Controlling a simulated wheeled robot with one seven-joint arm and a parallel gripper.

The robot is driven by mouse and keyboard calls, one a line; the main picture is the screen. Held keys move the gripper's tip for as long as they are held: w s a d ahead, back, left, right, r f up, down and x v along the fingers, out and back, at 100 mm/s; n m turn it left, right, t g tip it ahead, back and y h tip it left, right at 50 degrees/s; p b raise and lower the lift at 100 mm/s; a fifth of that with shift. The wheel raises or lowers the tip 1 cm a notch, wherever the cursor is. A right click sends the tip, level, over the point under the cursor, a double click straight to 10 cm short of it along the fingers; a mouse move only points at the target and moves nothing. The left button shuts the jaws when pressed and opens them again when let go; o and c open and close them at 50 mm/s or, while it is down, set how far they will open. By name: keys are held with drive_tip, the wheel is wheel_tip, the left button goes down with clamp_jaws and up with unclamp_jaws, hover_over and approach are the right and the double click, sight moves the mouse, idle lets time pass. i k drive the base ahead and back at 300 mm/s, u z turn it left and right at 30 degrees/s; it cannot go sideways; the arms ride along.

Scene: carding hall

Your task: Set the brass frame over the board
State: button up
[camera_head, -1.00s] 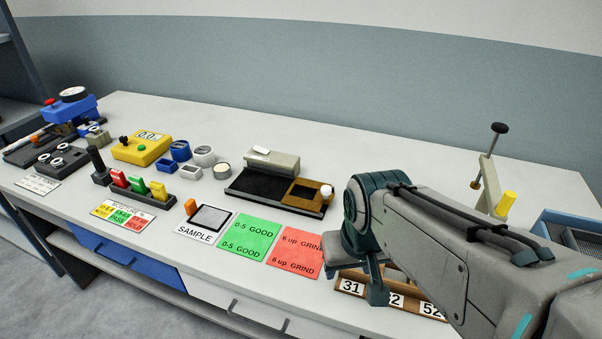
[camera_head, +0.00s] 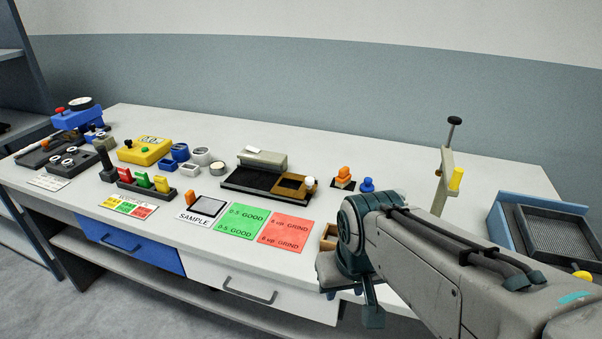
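A brass-coloured square frame (camera_head: 292,192) with a dark opening and a white knob at its right lies on the right end of a black board (camera_head: 240,181). A pale grey block (camera_head: 262,160) stands along the board's back edge. My gripper (camera_head: 352,297) is at the lower right, in front of the table's front edge and apart from the frame and board. My arm and wrist hide part of it, so I cannot tell if its fingers are open or shut. Nothing is visibly held.
Green (camera_head: 240,221) and red (camera_head: 284,232) cards and a SAMPLE card (camera_head: 190,220) lie in front of the board. An orange-topped piece (camera_head: 344,176) and a blue knob (camera_head: 367,185) stand to its right. A stand (camera_head: 443,180) and a blue-walled tray (camera_head: 500,230) are further right.

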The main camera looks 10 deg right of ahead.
sight(307, 186)
drive_tip(key=u, duration=0.9)
drive_tip(key=i, duration=0.65)
drive_tip(key=z, duration=1.3)
